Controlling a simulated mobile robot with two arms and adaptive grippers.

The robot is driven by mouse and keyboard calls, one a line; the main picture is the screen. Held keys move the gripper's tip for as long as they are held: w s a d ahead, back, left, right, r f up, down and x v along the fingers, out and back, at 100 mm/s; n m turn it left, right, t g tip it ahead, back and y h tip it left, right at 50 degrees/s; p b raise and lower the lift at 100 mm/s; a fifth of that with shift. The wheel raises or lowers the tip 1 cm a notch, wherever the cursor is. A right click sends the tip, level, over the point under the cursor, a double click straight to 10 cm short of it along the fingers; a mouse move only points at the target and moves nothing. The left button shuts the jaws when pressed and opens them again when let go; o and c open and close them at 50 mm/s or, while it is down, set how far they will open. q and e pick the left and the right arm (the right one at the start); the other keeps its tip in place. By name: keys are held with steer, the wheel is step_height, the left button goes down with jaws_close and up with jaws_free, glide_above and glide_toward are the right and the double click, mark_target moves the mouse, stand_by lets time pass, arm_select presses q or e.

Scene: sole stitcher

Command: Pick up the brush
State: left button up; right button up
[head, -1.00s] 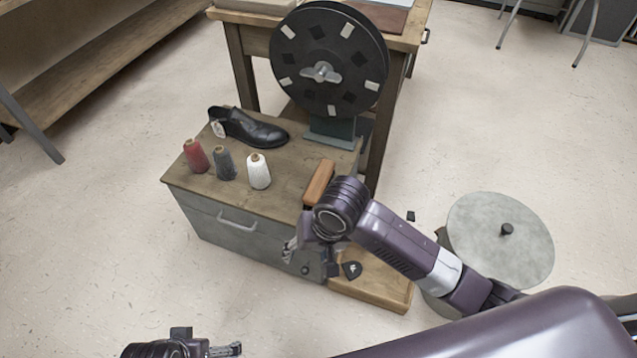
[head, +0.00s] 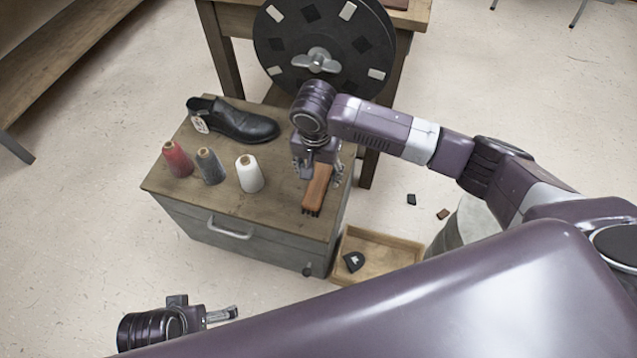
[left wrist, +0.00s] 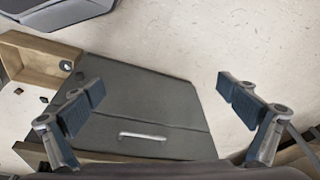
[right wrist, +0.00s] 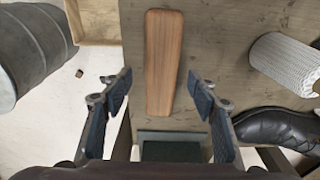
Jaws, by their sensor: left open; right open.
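The brush (head: 317,188) has a brown wooden back and dark bristles. It lies on the right part of the wooden top of the grey chest, and its back shows in the right wrist view (right wrist: 162,62). My right gripper (head: 318,172) is above the brush's far end, pointing down. In the right wrist view its open fingers (right wrist: 160,92) stand on either side of the brush's near end, with gaps to both sides. My left gripper (head: 222,314) is open and empty, low at the lower left, away from the brush; its fingers show in its wrist view (left wrist: 165,100).
On the chest top (head: 200,200) stand a red spool (head: 177,160), a grey spool (head: 210,167) and a white spool (head: 249,174). A black shoe (head: 235,121) lies behind them. A large black wheel (head: 320,45) stands behind. A wooden tray (head: 400,250) and a grey drum (head: 462,232) are at right.

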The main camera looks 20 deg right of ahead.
mark_target(319, 180)
arm_select(q)
steer(key=b+v, duration=0.1)
steer(key=v, duration=0.6)
steer(key=shift+w+b, duration=0.25)
steer(key=shift+b, duration=0.1)
arm_select(e)
steer(key=f, duration=0.4)
steer(key=shift+w+d+f, duration=0.1)
steer(key=shift+w+f, duration=0.15)
steer(key=shift+w, duration=0.05)
arm_select(q)
steer(key=shift+a+r, duration=0.1)
arm_select(e)
steer(key=c, duration=1.4)
steer(key=shift+o, duration=0.2)
steer(key=shift+r, duration=0.1)
